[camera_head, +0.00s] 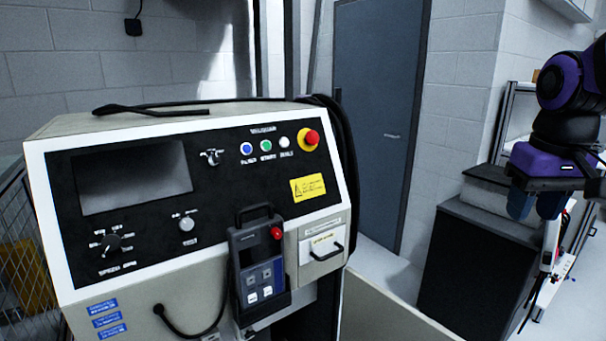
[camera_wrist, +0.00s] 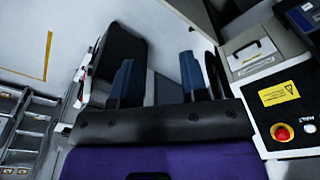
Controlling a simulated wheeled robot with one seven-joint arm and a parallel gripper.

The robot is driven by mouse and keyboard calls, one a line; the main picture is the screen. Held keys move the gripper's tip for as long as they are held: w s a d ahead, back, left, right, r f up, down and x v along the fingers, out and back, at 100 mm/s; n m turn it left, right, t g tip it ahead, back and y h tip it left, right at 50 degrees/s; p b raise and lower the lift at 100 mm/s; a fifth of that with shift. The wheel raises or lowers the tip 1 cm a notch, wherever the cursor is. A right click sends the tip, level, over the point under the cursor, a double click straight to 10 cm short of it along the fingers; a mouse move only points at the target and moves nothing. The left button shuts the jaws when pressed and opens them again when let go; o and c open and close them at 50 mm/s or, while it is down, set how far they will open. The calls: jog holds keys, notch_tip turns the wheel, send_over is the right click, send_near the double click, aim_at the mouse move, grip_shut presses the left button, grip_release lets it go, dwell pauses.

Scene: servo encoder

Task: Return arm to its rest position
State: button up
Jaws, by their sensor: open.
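My gripper (camera_head: 536,204) is at the right of the head view, on my purple and black arm, with its two blue fingers pointing down. In the wrist view the two fingers of my gripper (camera_wrist: 157,82) stand apart with a gap between them. No held object shows between them. The gripper is to the right of the control console (camera_head: 335,192) and well apart from it in the picture.
The console carries a handheld pendant (camera_head: 262,270), a red emergency button (camera_head: 312,137) and a drawer with a handle (camera_head: 322,247). A dark cabinet (camera_head: 470,265) stands below and left of my gripper. A grey door (camera_head: 375,110) is behind. A wire cage (camera_head: 22,250) is at left.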

jog(key=s+a+t, duration=0.4)
jog(key=s, duration=0.6)
jog(key=shift+s+a+r+n, duration=0.15)
jog(key=shift+a+r+n, duration=0.05)
jog(key=shift+a+n, duration=0.2)
jog(key=shift+s+d, duration=0.1)
